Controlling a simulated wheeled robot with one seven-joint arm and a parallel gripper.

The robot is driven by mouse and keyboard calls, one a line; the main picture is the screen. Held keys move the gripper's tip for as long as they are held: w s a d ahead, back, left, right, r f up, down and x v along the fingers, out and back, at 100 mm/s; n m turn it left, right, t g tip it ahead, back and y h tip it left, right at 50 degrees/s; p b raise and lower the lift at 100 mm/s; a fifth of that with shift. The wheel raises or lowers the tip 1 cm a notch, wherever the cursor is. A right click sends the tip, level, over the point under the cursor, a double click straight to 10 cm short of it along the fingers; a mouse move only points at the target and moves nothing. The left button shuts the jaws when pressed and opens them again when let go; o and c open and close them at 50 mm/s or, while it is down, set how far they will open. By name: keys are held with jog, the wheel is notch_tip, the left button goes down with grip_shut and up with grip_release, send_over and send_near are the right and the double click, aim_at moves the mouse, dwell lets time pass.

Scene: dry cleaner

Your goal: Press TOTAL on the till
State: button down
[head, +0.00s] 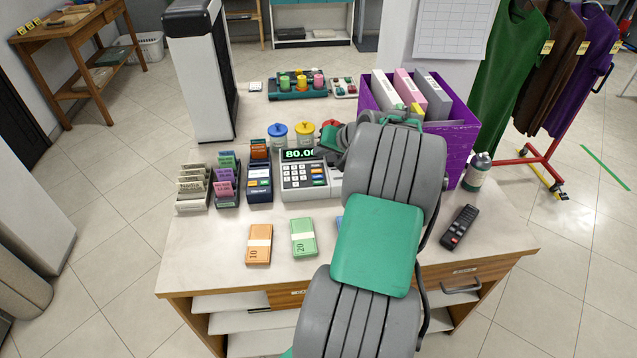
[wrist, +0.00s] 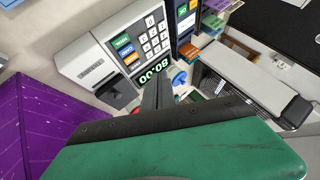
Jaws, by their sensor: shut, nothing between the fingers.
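The till (head: 298,181) stands on the counter in the head view. In the wrist view the till (wrist: 103,37) appears turned around, with white number keys (wrist: 153,35) and a column of green (wrist: 121,42), blue (wrist: 126,51) and orange (wrist: 131,59) keys. The coloured keys' labels are too small to read surely. My gripper (wrist: 158,88) is shut and empty, its fingers near the till's display end, apart from the coloured keys. In the head view my arm largely hides it.
A purple box (head: 468,143) of binders stands right of my arm. Ticket holders (head: 194,193) stand left. Banknote bundles (head: 259,243), a remote (head: 459,227) and a bottle (head: 477,172) are on the counter.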

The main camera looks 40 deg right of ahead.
aim_at(321, 184)
notch_tip(321, 184, down, 9)
jog(key=b, duration=0.5)
jog(key=shift+r+b, duration=0.15)
jog(key=shift+b, duration=0.2)
dwell(1.7)
jog(key=shift+f+b, duration=0.3)
jog(key=shift+f, duration=0.15)
